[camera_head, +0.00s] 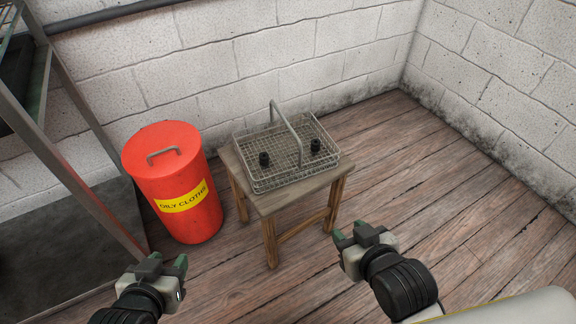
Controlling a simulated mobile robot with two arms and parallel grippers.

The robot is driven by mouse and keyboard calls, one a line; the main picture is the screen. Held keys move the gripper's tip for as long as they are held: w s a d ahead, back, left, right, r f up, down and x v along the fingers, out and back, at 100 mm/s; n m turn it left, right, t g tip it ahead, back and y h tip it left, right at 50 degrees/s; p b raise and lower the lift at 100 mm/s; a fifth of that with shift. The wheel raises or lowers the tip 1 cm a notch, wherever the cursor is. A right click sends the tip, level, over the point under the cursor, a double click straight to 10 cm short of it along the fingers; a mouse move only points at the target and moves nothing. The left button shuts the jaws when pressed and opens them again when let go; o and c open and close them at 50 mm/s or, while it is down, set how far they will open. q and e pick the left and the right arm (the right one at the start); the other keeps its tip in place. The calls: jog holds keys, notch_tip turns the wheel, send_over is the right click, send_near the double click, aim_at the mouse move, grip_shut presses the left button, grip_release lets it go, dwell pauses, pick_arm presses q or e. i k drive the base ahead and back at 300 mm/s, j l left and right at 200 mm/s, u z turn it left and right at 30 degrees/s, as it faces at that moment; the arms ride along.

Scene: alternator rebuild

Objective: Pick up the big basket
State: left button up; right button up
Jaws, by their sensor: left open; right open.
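A big wire basket (285,178) with a raised grey handle (287,128) stands on a small wooden stool (270,205). My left gripper (160,262) is open and empty, low in the picture, to the left of and nearer than the stool. My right gripper (358,232) is open and empty, to the right of and nearer than the stool. Both grippers are apart from the basket.
A red lidded bin (165,165) labelled for oily cloths stands just left of the stool. A metal shelf rack (75,180) stands at the far left. White block walls (310,50) close off the back and right. The plank floor (430,180) is clear right of the stool.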

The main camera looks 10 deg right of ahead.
aim_at(246, 167)
jog(key=k+u, duration=0.15)
jog(key=u, duration=0.2)
jog(key=k+u, duration=0.1)
jog(key=u, duration=0.25)
jog(key=k+j+u, duration=0.15)
jog(key=u, duration=0.2)
jog(key=l+u, duration=0.4)
jog(key=l, duration=0.2)
jog(key=l+u, duration=0.45)
jog(key=l, duration=0.15)
jog(key=k+l+u, duration=0.15)
jog(key=l+u, duration=0.25)
jog(key=l, duration=0.15)
jog(key=k+l, duration=0.1)
jog(key=l, duration=0.3)
jog(key=k+l, duration=0.15)
jog(key=l, duration=0.25)
jog(key=k+l, duration=0.1)
jog(key=l, duration=0.3)
